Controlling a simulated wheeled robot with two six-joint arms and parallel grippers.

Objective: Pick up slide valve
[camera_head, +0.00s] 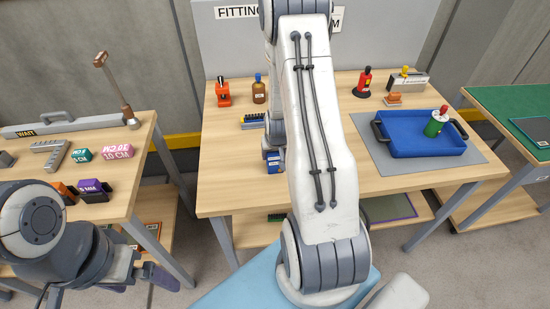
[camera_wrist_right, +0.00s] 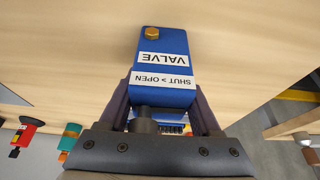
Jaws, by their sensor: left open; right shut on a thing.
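The slide valve (camera_wrist_right: 178,45) is a blue block with a brass bolt and white labels reading VALVE and SHUT > OPEN. It fills the middle of the right wrist view. My right gripper (camera_wrist_right: 162,95) is shut on it, one dark finger on each side. In the head view a small part of blue (camera_head: 273,166) shows left of my right arm, which hides most of that gripper. I cannot tell whether the valve touches the wooden table (camera_head: 235,190). My left gripper (camera_head: 147,276) is open and empty, low at the left, below the left table.
A blue tray (camera_head: 405,150) with a green bottle (camera_head: 436,121) stands on a grey mat at the right. Small bottles and an orange fitting (camera_head: 222,95) stand at the back. The left table (camera_head: 130,155) holds several labelled blocks. The wooden table's front left is clear.

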